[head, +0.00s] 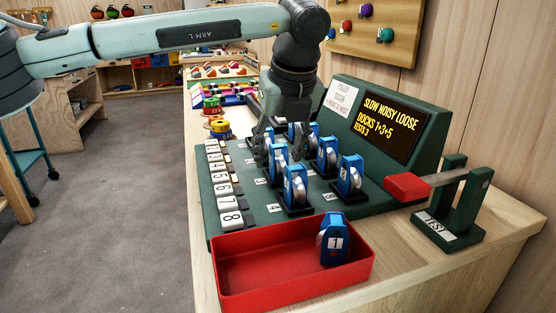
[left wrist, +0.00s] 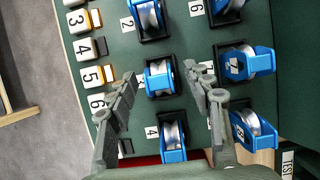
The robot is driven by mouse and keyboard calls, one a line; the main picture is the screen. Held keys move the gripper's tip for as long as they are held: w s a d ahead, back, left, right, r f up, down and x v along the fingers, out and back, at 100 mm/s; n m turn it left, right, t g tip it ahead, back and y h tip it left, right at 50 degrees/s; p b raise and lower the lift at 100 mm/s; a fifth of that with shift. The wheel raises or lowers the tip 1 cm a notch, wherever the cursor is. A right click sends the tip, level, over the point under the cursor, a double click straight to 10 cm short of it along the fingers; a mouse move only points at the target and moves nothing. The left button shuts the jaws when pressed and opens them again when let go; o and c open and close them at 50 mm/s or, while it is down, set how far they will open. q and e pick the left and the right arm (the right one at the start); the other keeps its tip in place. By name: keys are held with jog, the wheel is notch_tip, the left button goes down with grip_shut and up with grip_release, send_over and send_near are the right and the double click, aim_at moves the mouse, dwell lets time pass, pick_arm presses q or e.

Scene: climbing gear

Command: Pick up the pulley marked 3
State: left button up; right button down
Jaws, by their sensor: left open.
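Several blue pulleys with silver wheels stand upright in black docks on a green board (head: 262,222). My left gripper (head: 266,148) points down over the board's left row, its fingers apart. In the left wrist view the open fingers (left wrist: 161,76) straddle a blue pulley (left wrist: 159,80), which stands in the dock between the labels 2 and 4; no gap closes on it. Its own number is not readable, so I cannot confirm it is the 3. In the head view this pulley (head: 278,161) is partly behind the fingers. My right gripper is not in view.
A red tray (head: 240,283) in front holds a pulley marked 1 (head: 333,243). Numbered white switches (head: 224,190) line the board's left edge. A display (head: 385,122) reads "SLOW NOISY LOOSE DOCKS 1+3+5". A red-handled TEST lever (head: 408,187) stands at right. Neighbouring pulleys stand close.

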pick_arm(q)
jog(key=shift+w+f, duration=0.2)
jog(key=shift+f, duration=0.25)
jog(key=shift+r, duration=0.1)
grip_shut()
